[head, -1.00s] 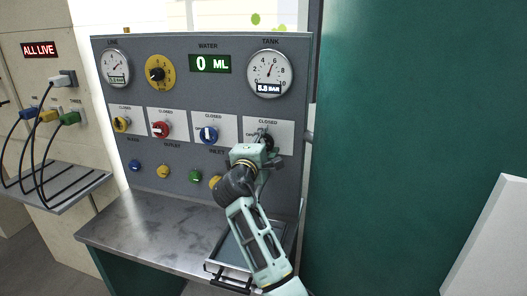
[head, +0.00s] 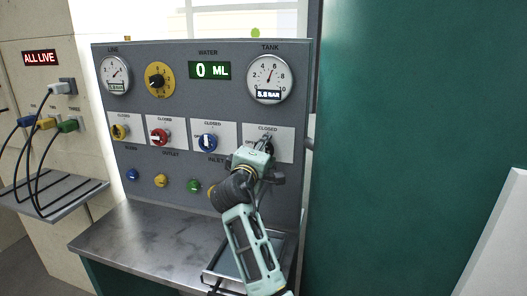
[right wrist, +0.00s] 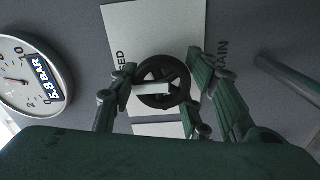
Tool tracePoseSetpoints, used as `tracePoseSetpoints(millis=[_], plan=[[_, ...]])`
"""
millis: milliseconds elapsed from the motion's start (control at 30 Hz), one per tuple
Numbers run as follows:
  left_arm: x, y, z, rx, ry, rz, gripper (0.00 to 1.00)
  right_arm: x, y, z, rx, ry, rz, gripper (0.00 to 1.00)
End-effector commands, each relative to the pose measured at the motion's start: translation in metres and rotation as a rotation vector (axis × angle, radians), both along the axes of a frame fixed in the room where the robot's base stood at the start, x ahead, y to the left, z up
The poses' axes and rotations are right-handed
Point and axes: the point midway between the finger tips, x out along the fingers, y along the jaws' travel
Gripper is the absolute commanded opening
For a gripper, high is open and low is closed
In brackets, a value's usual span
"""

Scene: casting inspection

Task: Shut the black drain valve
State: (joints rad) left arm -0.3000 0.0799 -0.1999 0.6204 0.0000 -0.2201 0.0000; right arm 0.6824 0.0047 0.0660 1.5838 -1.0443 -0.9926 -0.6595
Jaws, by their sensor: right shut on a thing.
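The black drain valve (head: 268,144) is a small round handwheel on a white plate at the right end of the valve row. In the right wrist view, the black drain valve (right wrist: 181,93) shows as a spoked black ring with a white pointer bar. The bar points left, toward the side with the partly hidden CLOSED lettering; DRAIN is on the other side. My right gripper (head: 264,153) is at the wheel and hides part of it. In the right wrist view, my right gripper (right wrist: 162,82) has its green fingers on both sides of the wheel, shut on it. My left gripper is out of view.
The tank gauge (head: 270,79) above reads about 5.8 bar; the water display (head: 210,70) reads 0 ML. A tray (head: 222,268) lies on the steel bench (head: 140,240) below.

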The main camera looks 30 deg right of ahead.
Motion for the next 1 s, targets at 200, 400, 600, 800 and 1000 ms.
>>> tracePoseSetpoints(millis=[200,400,600,800,1000], plan=[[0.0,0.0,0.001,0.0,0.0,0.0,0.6,0.0,0.0,0.007,-0.004,-0.014,0.002,0.49],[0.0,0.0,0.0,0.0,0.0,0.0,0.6,0.0,0.0,0.004,-0.002,-0.007,0.002,0.6],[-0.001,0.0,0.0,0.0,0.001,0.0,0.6,0.0,0.0,0.002,-0.001,-0.004,0.001,0.6],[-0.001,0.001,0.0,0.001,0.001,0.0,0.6,-0.01,0.013,0.001,0.001,-0.003,0.003,0.6],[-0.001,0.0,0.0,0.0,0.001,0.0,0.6,-0.037,0.045,0.001,0.0,-0.004,0.004,0.6]])
